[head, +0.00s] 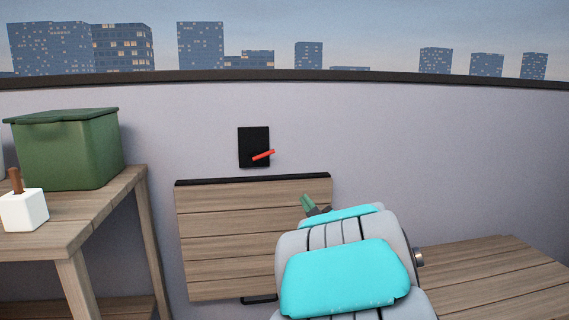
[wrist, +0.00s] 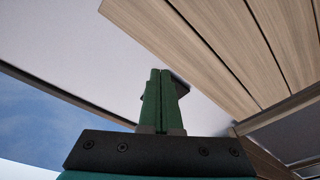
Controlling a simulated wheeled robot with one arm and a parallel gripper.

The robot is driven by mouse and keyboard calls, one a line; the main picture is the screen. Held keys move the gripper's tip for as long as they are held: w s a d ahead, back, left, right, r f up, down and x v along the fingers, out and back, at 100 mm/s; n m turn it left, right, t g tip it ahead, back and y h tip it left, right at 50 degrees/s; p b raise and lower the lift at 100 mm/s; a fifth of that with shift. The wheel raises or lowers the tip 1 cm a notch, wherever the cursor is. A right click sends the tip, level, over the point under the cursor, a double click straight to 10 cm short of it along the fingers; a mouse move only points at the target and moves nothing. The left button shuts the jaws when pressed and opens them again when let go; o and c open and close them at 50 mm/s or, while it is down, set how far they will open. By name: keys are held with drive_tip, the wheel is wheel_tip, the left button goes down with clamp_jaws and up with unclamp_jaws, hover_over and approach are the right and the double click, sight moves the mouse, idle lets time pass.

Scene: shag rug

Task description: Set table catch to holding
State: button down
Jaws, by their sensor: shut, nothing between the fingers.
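The catch is a black plate (head: 247,146) on the pale wall with a red lever (head: 263,155) across its lower part. The lever lies nearly level, its right end slightly higher and past the plate's edge. Below it a wooden slatted table panel (head: 225,235) hangs against the wall under a black strip. My gripper (head: 308,203), with green fingers, is right of and below the lever, in front of the panel's upper right part. In the wrist view its fingers (wrist: 161,98) are together and empty. A dark piece behind the fingertips there is mostly hidden; the red lever is not visible.
A wooden side table (head: 85,215) at left carries a green lidded box (head: 72,150) and a white block with a brown stick (head: 24,209). A low wooden surface (head: 495,275) is at right. The wall right of the plate is bare.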

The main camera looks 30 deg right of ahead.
drive_tip(key=shift+s+a+r+n+t+y+b, duration=0.15)
drive_tip(key=shift+s+r+n+t+y, duration=0.35)
drive_tip(key=shift+n+y, duration=0.5)
drive_tip(key=shift+s+a+r+n+t+y+b, duration=0.1)
drive_tip(key=shift+s+r+n+t+y+b, duration=0.15)
drive_tip(key=shift+r+n+t+y, duration=0.7)
drive_tip(key=shift+s+a+r+n+t+y+b, duration=0.15)
drive_tip(key=shift+s+n+t+y, duration=0.35)
drive_tip(key=shift+y, duration=0.85)
drive_tip(key=shift+w, duration=0.15)
drive_tip(key=x, duration=1.4)
drive_tip(key=shift+d+b, duration=0.1)
drive_tip(key=shift+b, duration=0.3)
drive_tip(key=shift+n, duration=0.25)
